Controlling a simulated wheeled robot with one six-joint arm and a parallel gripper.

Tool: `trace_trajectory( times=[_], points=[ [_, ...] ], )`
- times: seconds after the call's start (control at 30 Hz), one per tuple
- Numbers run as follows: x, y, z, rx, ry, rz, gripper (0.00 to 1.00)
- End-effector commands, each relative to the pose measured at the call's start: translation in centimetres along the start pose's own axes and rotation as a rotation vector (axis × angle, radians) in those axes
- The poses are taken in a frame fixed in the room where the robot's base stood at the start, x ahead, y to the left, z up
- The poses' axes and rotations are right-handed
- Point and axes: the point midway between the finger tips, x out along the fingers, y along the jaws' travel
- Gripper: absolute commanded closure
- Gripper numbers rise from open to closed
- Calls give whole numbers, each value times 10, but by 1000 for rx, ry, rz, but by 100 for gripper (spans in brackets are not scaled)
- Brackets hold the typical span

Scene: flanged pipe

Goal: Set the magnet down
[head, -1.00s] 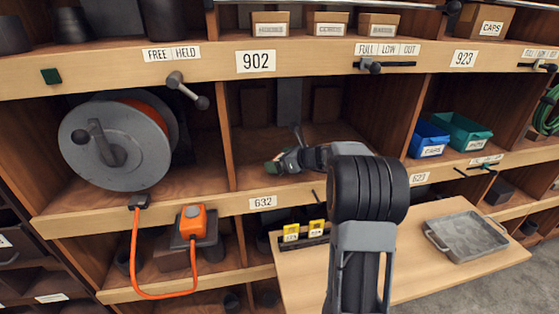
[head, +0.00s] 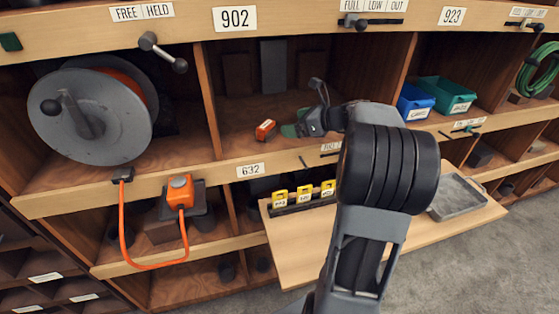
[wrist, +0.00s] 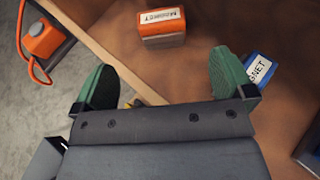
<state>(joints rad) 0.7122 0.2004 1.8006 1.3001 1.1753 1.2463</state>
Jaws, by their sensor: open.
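An orange block (head: 265,130) with a white label lies on the shelf floor of the compartment below the 902 sign. It also shows in the wrist view (wrist: 163,28), where the label looks like "MAGNET". A blue block (wrist: 262,68), its label partly hidden and ending in "NET", lies to the right, partly behind the right finger. My gripper (head: 297,126) is in the same compartment, just right of the orange block. In the wrist view its green-padded fingers (wrist: 165,78) are wide apart with nothing between them, and the orange block is beyond the tips, not touching.
The shelf's wooden front edge (wrist: 98,45) runs close by the left finger. A grey cable reel (head: 85,112) fills the compartment to the left. Blue (head: 416,103) and teal (head: 446,95) bins stand to the right. A grey tray (head: 458,197) rests on the lower board.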

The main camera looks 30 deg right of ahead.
Motion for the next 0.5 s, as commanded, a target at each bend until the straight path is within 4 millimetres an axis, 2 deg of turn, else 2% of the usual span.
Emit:
trace_trajectory(
  times=[0.07, 0.17, 0.27, 0.3, 0.4, 0.5],
  points=[
    [3, 11, 0, -47, 27, 20, 0],
    [16, 51, -2, -240, 122, 95, 0],
    [25, 114, -15, -588, 261, 238, 0],
    [25, 139, -23, -753, 316, 307, 0],
    [18, 193, -46, -1173, 422, 493, 0],
    [4, 230, -69, -1570, 487, 676, 0]
  ],
)
